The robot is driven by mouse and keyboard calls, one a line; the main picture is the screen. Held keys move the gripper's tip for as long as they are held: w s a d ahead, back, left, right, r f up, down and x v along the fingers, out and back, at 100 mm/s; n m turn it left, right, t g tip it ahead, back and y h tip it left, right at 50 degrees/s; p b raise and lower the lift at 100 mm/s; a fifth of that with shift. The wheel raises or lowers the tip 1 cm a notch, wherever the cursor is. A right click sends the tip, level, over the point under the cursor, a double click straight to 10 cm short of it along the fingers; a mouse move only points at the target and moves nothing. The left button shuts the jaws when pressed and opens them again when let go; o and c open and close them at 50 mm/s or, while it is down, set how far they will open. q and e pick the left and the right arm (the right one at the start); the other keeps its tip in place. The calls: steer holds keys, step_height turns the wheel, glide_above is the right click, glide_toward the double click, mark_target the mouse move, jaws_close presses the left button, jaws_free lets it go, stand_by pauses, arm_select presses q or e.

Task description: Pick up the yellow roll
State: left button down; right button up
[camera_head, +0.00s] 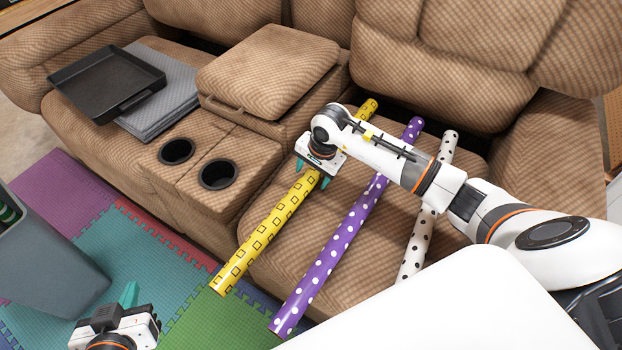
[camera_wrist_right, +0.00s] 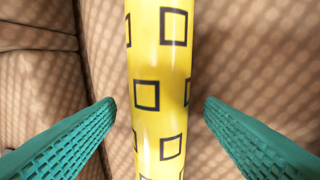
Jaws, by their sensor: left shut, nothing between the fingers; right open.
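The yellow roll (camera_head: 262,236) with black square outlines lies on the recliner seat, its near end reaching past the seat's front edge. My right gripper (camera_head: 313,179) is over its middle to upper part and hides a stretch of it. In the right wrist view the yellow roll (camera_wrist_right: 158,90) runs top to bottom between the two green fingers of the right gripper (camera_wrist_right: 157,115). The fingers are open, one on each side, with a gap to the roll on both sides. My left gripper (camera_head: 128,295) is shut and empty at the lower left, over the foam mat.
A purple dotted roll (camera_head: 330,255) and a white dotted roll (camera_head: 414,252) lie to the right of the yellow one. The console with two cup holders (camera_head: 217,174) is on its left. A black tray (camera_head: 105,80) lies on grey cloth (camera_head: 180,85). A grey bin (camera_head: 50,260) stands at left.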

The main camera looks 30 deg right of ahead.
steer(key=shift+f, duration=0.25)
arm_select(q)
steer(key=shift+w+d+r, duration=0.1)
steer(key=shift+w+r, duration=0.1)
steer(key=shift+r, duration=0.1)
arm_select(e)
steer(key=shift+c, duration=0.4)
steer(key=c, duration=1.1)
steer(key=shift+r, duration=0.1)
